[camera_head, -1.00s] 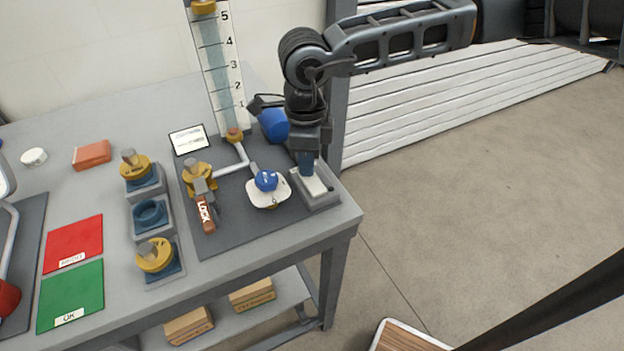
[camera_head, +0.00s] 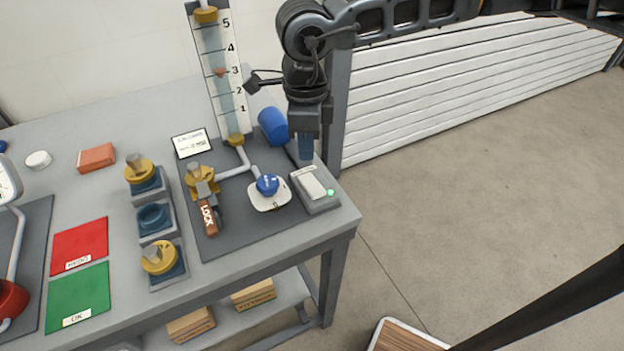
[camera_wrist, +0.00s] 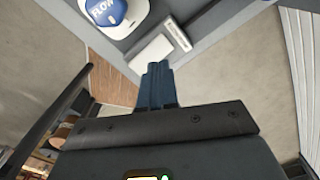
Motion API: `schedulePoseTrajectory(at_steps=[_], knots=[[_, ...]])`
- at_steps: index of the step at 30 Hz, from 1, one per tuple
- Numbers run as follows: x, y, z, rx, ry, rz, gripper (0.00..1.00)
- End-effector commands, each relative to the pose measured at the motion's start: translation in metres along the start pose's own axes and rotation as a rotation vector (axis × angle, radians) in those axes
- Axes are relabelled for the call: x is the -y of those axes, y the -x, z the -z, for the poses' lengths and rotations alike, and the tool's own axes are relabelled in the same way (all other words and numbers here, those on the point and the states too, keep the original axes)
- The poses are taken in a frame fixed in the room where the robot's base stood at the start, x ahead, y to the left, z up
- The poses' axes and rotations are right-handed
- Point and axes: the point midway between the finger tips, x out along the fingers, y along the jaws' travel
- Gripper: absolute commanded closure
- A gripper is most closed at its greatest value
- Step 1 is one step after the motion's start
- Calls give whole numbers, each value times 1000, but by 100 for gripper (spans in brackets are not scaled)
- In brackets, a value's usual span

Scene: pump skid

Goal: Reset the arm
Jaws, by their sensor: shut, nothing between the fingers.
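My gripper (camera_head: 305,148) is shut and empty. It points down above the back of a grey switch box (camera_head: 318,196) at the right end of the table, apart from it.
A flow tube (camera_head: 220,75) with a numbered scale stands behind, its float near 3. A blue cylinder (camera_head: 272,125) lies close to my gripper. A valve with a LOCK tag (camera_head: 208,217), yellow-topped parts, and red (camera_head: 80,245) and green (camera_head: 78,297) mats lie left. Open floor is right.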

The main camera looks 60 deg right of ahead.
Motion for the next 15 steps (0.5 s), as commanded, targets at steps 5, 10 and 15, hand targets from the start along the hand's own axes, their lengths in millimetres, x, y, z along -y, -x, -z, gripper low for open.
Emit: schedulePoseTrajectory(at_steps=[5, 10, 15], knots=[[0, 12, 0, 0, 1, 2, 100], [0, 14, 0, 0, 0, 0, 100], [0, 14, 0, 0, 0, 0, 100]])
